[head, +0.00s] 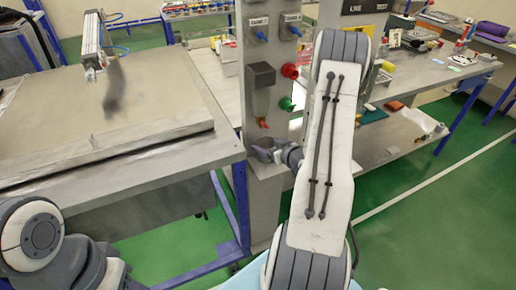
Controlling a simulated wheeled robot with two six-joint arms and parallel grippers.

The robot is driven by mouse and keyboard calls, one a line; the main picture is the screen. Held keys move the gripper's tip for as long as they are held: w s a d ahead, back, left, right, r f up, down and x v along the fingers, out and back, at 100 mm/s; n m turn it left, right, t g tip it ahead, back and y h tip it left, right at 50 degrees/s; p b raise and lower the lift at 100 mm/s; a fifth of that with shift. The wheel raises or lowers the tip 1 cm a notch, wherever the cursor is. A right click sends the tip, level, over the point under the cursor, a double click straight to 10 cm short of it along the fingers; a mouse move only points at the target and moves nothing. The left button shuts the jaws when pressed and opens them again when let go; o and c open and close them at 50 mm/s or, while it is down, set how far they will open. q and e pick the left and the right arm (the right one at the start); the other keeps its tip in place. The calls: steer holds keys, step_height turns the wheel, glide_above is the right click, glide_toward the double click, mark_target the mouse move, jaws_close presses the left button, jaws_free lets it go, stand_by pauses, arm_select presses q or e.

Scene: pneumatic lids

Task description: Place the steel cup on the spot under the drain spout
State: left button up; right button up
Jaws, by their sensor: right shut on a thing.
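A filter bowl (261,100) hangs on the grey column, with an orange-red drain spout (264,124) at its lower end. My right gripper (266,150) is just below the spout, over a small grey ledge (270,172) on the column. It is shut on a small grey metallic thing, apparently the steel cup (263,142). The fingers hide much of the cup, and I cannot tell whether it touches the ledge. The spot under the spout is hidden. My left arm shows only at the lower left, and its gripper is out of view.
Red (290,71) and green (287,104) knobs project beside the filter bowl. A large steel lid (140,135) lies on the bench at left, near a pneumatic cylinder (92,40). A cluttered bench (440,75) stands at right.

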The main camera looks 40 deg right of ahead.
mark_target(261, 140)
steer(key=shift+w, duration=1.6)
step_height(261, 140, down, 3)
steer(key=shift+f+b, duration=0.1)
steer(key=shift+b, duration=1.15)
steer(key=shift+f, duration=0.35)
steer(key=shift+r, duration=0.15)
steer(key=o, duration=1.3)
